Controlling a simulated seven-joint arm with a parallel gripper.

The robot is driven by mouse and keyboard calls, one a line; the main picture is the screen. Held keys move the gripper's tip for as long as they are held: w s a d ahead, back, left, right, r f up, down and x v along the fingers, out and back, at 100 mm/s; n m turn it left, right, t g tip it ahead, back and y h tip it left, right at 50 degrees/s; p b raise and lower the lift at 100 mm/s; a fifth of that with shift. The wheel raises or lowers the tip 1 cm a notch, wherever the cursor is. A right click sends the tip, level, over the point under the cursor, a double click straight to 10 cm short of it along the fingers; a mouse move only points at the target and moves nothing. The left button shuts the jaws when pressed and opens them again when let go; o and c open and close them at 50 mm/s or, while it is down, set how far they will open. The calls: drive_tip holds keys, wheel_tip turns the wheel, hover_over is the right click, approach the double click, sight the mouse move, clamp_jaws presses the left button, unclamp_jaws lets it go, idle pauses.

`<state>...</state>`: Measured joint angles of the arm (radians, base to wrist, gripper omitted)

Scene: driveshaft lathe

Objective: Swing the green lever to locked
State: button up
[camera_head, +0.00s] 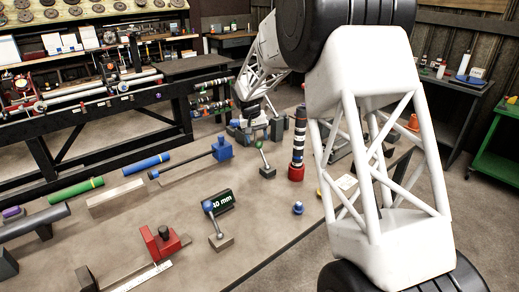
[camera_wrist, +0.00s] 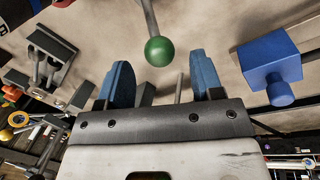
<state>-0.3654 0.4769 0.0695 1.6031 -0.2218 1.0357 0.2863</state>
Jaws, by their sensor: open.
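The green lever shows in the wrist view as a round green knob (camera_wrist: 159,51) on a thin grey rod that runs up out of the frame. My gripper (camera_wrist: 160,64) is open, with one blue finger on each side just below the knob. The knob lies centred across the gap, near the fingertip level; I see no contact. In the head view the green knob (camera_head: 259,144) tops a tilted rod on a small dark base (camera_head: 267,172), just in front of my arm's end. My fingers are hard to make out there.
A blue block (camera_wrist: 270,67) is right of my fingers in the wrist view; a grey fixture (camera_wrist: 50,58) is at left. In the head view a dark striped post on a red base (camera_head: 296,173) stands right of the lever.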

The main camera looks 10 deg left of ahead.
sight(259, 144)
drive_tip(key=shift+d+f, duration=0.2)
drive_tip(key=shift+f, duration=0.7)
drive_tip(key=shift+d+f, duration=0.15)
drive_tip(key=shift+f, duration=0.8)
drive_tip(key=shift+d+f, duration=0.2)
drive_tip(key=shift+f, duration=0.7)
drive_tip(key=shift+c, duration=0.3)
clamp_jaws()
